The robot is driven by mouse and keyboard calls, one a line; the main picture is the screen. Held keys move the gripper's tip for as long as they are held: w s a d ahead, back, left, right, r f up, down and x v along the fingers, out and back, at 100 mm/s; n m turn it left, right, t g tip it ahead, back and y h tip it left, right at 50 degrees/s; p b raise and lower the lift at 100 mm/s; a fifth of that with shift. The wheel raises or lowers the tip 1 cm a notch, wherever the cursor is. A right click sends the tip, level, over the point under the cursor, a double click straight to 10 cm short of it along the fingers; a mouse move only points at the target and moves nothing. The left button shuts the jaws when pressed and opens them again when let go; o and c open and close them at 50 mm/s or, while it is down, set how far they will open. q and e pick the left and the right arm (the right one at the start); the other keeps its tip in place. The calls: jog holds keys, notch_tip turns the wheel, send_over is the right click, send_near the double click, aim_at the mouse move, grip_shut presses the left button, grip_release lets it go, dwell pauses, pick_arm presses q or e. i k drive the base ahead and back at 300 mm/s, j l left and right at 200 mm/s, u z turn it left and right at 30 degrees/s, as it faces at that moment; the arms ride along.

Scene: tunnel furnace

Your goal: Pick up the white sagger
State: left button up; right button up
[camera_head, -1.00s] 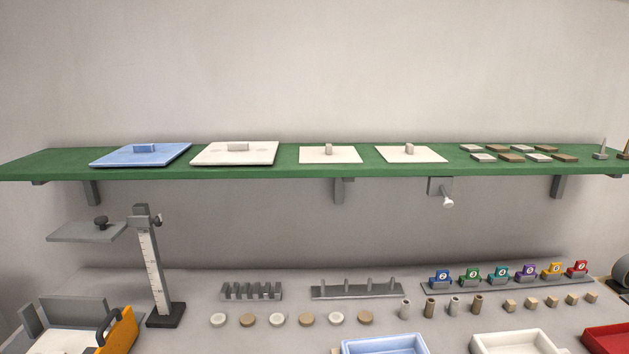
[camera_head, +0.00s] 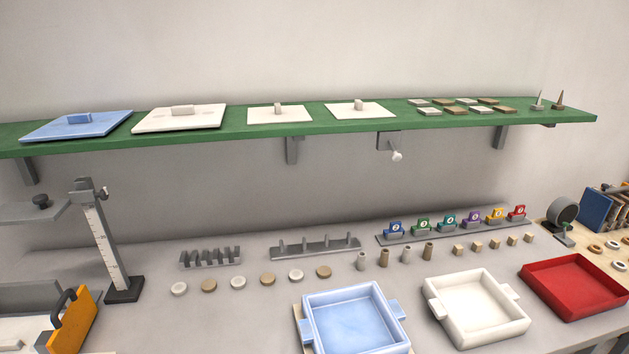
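The white sagger (camera_head: 476,334) is an open square tray with side lugs. It sits on the grey bench at the lower right of the head view, between a blue sagger (camera_head: 357,349) on its left and a red tray (camera_head: 575,312) on its right. It looks empty and upright. Neither of my grippers shows in the view, so their position and state cannot be seen.
A green shelf (camera_head: 240,132) above the bench holds a blue lid (camera_head: 76,125) and several white lids. Small discs, cylinders and numbered tags (camera_head: 447,223) lie behind the saggers.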

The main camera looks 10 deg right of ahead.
aim_at(474, 309)
jog(key=z, duration=1)
